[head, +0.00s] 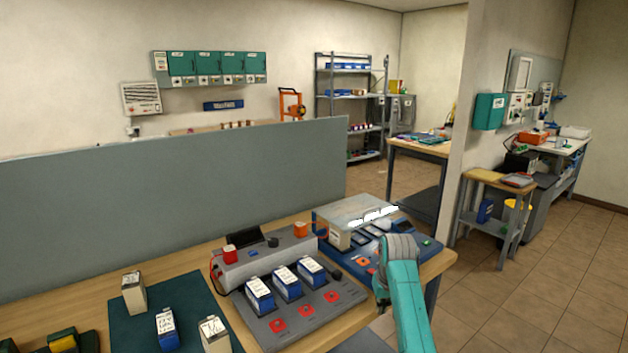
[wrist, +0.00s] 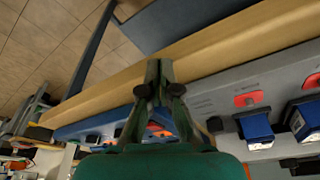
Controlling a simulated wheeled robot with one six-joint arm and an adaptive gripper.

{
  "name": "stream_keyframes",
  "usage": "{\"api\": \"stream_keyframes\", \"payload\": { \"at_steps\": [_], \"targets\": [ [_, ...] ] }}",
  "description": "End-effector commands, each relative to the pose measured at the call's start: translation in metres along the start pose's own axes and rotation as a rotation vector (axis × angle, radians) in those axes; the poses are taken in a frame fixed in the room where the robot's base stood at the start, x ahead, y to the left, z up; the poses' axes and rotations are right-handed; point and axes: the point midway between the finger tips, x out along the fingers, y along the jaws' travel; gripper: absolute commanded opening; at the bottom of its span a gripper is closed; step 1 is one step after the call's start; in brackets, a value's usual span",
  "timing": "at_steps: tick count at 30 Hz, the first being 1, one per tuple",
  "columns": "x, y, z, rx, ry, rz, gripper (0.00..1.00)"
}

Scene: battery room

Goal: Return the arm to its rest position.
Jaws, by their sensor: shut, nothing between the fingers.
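My teal arm (head: 405,300) rises from the bottom edge in the head view, its grey joint in front of the right part of the workbench. In the wrist view my gripper (wrist: 158,68) is shut with nothing between its fingers. It is over the wooden front edge of the workbench (wrist: 215,48). The gripper's fingertips are hidden in the head view. A grey charging rack (head: 300,305) with several blue-and-white batteries and red-marked empty slots stands left of the arm. A blue-and-grey test station (head: 340,215) lies behind the arm.
A dark green mat (head: 180,292) holds several batteries at the left. A grey partition (head: 170,205) runs behind the workbench. A wall end (head: 462,130) stands at the right, with a small side table (head: 497,178) beyond it. The tiled floor (head: 540,290) at right is clear.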

Motion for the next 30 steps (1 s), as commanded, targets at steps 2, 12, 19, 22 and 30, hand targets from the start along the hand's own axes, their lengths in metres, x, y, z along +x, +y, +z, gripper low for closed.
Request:
{"api": "stream_keyframes", "payload": {
  "at_steps": [2, 12, 19, 22, 30],
  "targets": [
    [0.021, -0.001, 0.013, 0.002, 0.014, 0.002, 0.00],
    [0.123, -0.007, 0.092, 0.014, 0.146, 0.015, 0.00],
    [0.173, -0.013, 0.160, 0.023, 0.242, 0.024, 0.00],
    [0.188, -0.015, 0.191, 0.027, 0.285, 0.028, 0.00],
    [0.211, -0.023, 0.279, 0.037, 0.397, 0.036, 0.00]
  ]
}}
